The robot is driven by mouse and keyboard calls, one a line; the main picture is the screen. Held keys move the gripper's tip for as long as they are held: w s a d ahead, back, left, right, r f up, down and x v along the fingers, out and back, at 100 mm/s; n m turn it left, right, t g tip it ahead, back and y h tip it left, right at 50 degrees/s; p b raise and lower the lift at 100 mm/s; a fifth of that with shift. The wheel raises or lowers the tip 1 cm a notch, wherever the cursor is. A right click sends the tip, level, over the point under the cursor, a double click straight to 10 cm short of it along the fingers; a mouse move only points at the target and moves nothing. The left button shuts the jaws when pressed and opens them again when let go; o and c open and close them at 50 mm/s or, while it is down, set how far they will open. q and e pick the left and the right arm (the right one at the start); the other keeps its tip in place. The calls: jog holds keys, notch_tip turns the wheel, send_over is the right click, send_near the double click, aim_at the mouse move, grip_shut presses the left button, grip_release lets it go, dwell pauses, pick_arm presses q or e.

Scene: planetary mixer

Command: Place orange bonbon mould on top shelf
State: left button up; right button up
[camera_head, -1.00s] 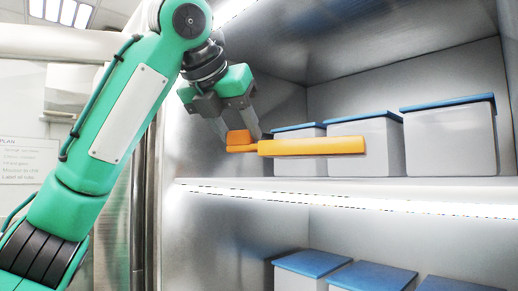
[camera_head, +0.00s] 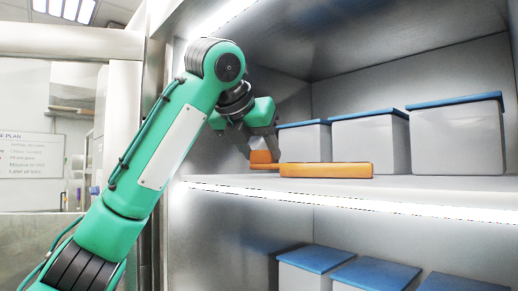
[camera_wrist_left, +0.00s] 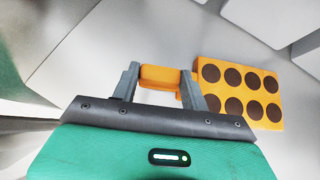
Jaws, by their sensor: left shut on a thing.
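The orange bonbon mould (camera_head: 326,170) is a flat slab with a raised handle block at its left end. It is level, just above or on the top shelf (camera_head: 440,183); I cannot tell if it touches. In the left wrist view the mould (camera_wrist_left: 240,90) shows rows of dark round cavities. My left gripper (camera_head: 262,150) is shut on the mould's handle; its fingers (camera_wrist_left: 162,80) sit on either side of the handle in the left wrist view. My right gripper is not in view.
Grey boxes with blue lids (camera_head: 370,142) stand on the top shelf behind and right of the mould. More blue-lidded boxes (camera_head: 375,274) are on the shelf below. The cabinet's metal side wall (camera_head: 185,120) is to the left. Bare shelf lies in front of the boxes.

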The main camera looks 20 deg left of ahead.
pick_arm(q)
jog(key=shift+f, duration=0.1)
jog(key=o, duration=1.2)
jog(key=shift+o, duration=0.2)
jog(key=v, duration=1.2)
